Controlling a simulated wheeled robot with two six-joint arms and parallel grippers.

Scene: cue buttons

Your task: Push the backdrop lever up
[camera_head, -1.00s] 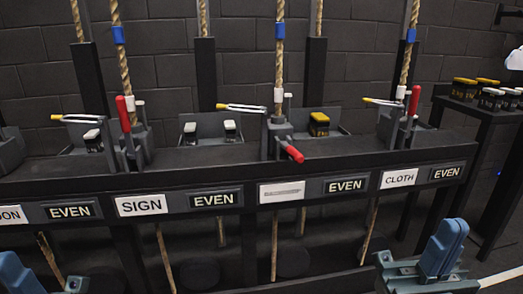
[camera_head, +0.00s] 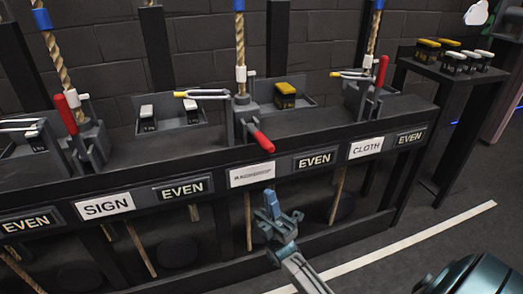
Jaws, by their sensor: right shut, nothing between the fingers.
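The lever in the middle of the rail has a red handle (camera_head: 263,141) that points out and down toward me. The white label (camera_head: 252,175) below it has small print that I cannot read, so I cannot confirm that it is the backdrop lever. My right gripper (camera_head: 270,205) is shut and empty. It shows in front of the rail, below that label and lower than the red handle, apart from the handle. My left gripper is out of view.
Other red levers stand upright above the SIGN label (camera_head: 105,205) and the CLOTH label (camera_head: 366,148). Ropes rise behind the levers. Small weights lie in trays and on a dark side table (camera_head: 458,78). Open floor with a white line lies at the front right.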

